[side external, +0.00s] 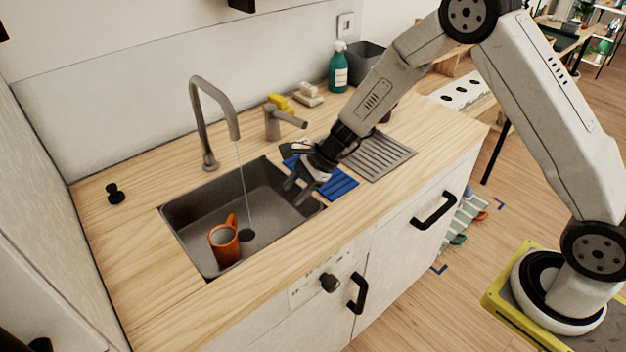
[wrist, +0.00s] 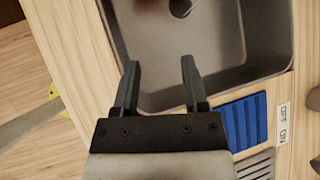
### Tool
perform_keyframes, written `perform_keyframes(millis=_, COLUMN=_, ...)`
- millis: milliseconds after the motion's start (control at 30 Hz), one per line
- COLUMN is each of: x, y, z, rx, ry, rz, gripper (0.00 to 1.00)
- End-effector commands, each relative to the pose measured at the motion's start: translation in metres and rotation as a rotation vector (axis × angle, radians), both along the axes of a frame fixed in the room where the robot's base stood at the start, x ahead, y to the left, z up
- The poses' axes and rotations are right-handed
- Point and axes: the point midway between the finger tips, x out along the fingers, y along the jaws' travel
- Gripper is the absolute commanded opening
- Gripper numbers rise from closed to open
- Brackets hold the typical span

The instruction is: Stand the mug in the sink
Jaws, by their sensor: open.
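The orange mug (side external: 225,243) stands in the sink (side external: 190,212), on the basin floor towards its left front part, with its handle up at the back right. It looks upright or slightly tilted; I cannot tell which. In the wrist view the sink (wrist: 230,52) fills the top, with a dark blurred shape at its upper edge. My gripper (side external: 294,192) is open and empty near the right end of the sink, well apart from the mug. Its two fingers (wrist: 158,82) show apart in the wrist view with nothing between them.
A blue ribbed mat (side external: 338,186) and a grey drainer (side external: 378,156) lie right of the sink. A spray bottle (side external: 338,70) stands behind.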

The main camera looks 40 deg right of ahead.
Motion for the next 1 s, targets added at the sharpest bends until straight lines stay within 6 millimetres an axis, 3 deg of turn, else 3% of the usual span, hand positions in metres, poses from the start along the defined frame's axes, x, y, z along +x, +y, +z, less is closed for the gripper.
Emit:
perform_keyframes(millis=300, x=-0.081, y=-0.034, z=0.04, rx=-0.348, ry=-0.164, rz=0.497, gripper=0.56)
perform_keyframes(millis=700, x=-0.174, y=-0.082, z=0.076, rx=-0.731, ry=-0.37, rz=1.166, gripper=0.56)
perform_keyframes(millis=1000, x=-0.212, y=-0.101, z=0.086, rx=-0.883, ry=-0.462, rz=1.491, gripper=0.56)
